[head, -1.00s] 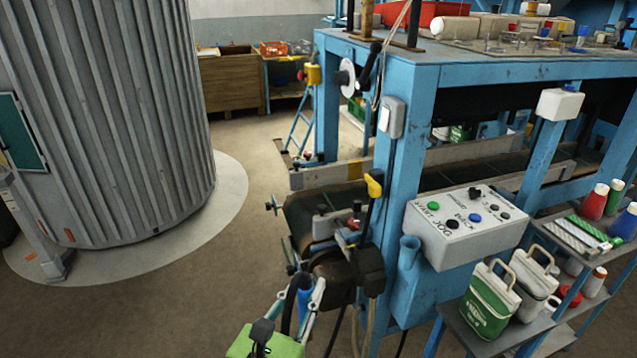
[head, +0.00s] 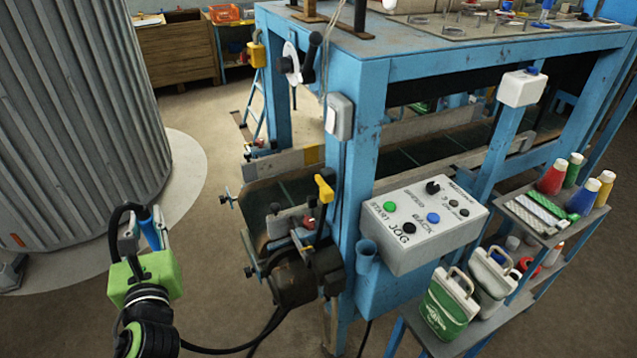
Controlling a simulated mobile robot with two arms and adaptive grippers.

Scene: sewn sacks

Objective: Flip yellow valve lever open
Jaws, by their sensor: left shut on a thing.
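The yellow lever (head: 324,188) sits on a dark stem at the front of the blue machine frame, just left of the grey control box. Its handle sticks up at a slant, and nothing touches it. My left gripper (head: 146,229), on a green wrist block, is in the lower left of the head view, well left of the lever and apart from it. Its fingers are shut on a slim blue object (head: 149,230), partly hidden by the fingers. My right gripper is not in view.
The control box (head: 428,222) juts out right of the lever. A motor-like dark unit (head: 298,275) with clamps is below it. A ribbed silo (head: 70,130) stands at the left; open floor lies between.

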